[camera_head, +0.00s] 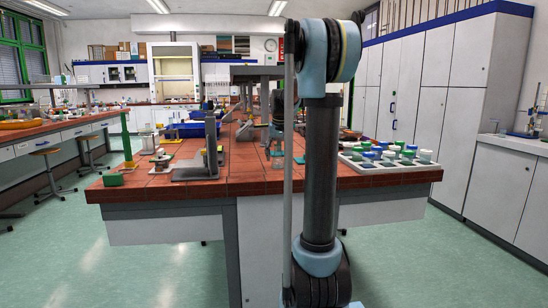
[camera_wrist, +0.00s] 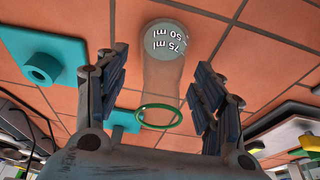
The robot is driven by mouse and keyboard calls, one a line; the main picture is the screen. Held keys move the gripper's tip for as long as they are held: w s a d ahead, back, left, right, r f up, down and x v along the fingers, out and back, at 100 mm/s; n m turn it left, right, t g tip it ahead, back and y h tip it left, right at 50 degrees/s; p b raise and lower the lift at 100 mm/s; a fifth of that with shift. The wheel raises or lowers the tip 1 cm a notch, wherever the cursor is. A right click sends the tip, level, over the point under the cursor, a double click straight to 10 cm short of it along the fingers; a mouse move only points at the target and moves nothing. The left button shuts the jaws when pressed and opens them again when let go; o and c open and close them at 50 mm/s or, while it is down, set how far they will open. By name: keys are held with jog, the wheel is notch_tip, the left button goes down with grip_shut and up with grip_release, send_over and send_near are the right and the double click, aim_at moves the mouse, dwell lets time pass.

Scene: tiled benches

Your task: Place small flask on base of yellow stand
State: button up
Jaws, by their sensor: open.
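The small flask (camera_wrist: 163,72) is clear, with white volume marks and a green ring. In the wrist view it stands on red tiles between the spread fingers of my gripper (camera_wrist: 160,84). The fingers are open, with a gap on each side of the flask. In the head view my gripper (camera_head: 276,137) is low over the bench, partly behind my arm, and the flask is too small to make out surely. A grey stand with a yellow part (camera_head: 205,158) is on the bench to the left; I cannot tell surely that it is the yellow stand.
In the wrist view a teal base (camera_wrist: 45,58) lies left of the flask, and a smaller teal piece (camera_wrist: 124,119) is close by. A white rack (camera_head: 387,166) of capped jars stands at the bench's right. A green block (camera_head: 113,179) sits at the left front corner.

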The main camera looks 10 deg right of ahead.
jog(key=v, duration=1.2)
